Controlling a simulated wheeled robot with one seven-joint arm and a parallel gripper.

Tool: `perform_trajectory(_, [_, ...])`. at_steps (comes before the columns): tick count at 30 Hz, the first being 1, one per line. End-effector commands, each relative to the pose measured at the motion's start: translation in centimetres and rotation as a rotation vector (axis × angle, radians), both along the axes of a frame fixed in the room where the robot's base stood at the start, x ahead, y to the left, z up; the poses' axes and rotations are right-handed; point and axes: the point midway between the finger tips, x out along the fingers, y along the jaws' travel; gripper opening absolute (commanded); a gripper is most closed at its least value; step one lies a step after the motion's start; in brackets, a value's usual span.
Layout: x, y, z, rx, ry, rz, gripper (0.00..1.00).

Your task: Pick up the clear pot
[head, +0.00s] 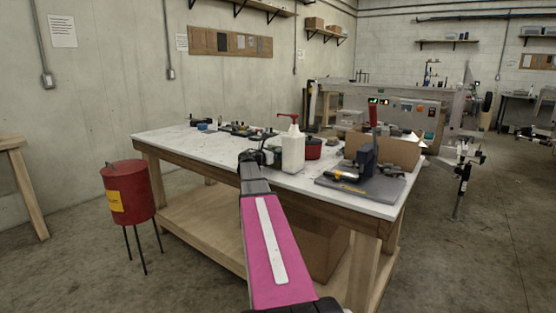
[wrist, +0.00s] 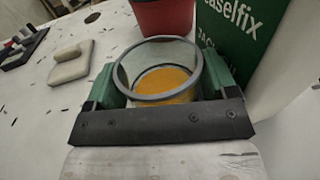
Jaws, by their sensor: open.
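The clear pot (wrist: 160,70) shows in the wrist view as a see-through round vessel with a grey rim and orange-yellow contents. It stands upright on the white bench top (head: 210,144). My gripper (wrist: 158,88) is open, with one green finger to the left of the pot and one to the right. I cannot tell whether either finger touches it. In the head view my gripper (head: 262,156) is over the front part of the bench, and I cannot make out the pot there.
A white pump bottle (head: 292,152) with a green label (wrist: 240,35) stands close right of the pot. A red pot (wrist: 163,16) is just behind. A vice on a grey plate (head: 385,190) and a cardboard box (head: 400,150) are further right.

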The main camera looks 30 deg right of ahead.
Motion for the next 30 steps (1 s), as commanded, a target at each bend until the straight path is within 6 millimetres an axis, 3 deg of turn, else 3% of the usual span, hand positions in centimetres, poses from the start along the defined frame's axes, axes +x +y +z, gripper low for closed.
perform_trajectory(4, [0.0, 0.1, 0.0, 0.000, 0.000, 0.000, 0.79])
perform_trajectory(7, [0.0, 0.1, 0.0, 0.000, 0.000, 0.000, 0.46])
perform_trajectory(11, [0.0, 0.1, 0.0, 0.000, 0.000, 0.000, 0.40])
perform_trajectory(22, [0.0, 0.1, 0.8, 0.000, 0.000, 0.000, 0.41])
perform_trajectory(30, [0.0, 0.1, 4.1, -0.001, -0.002, 0.000, 0.41])
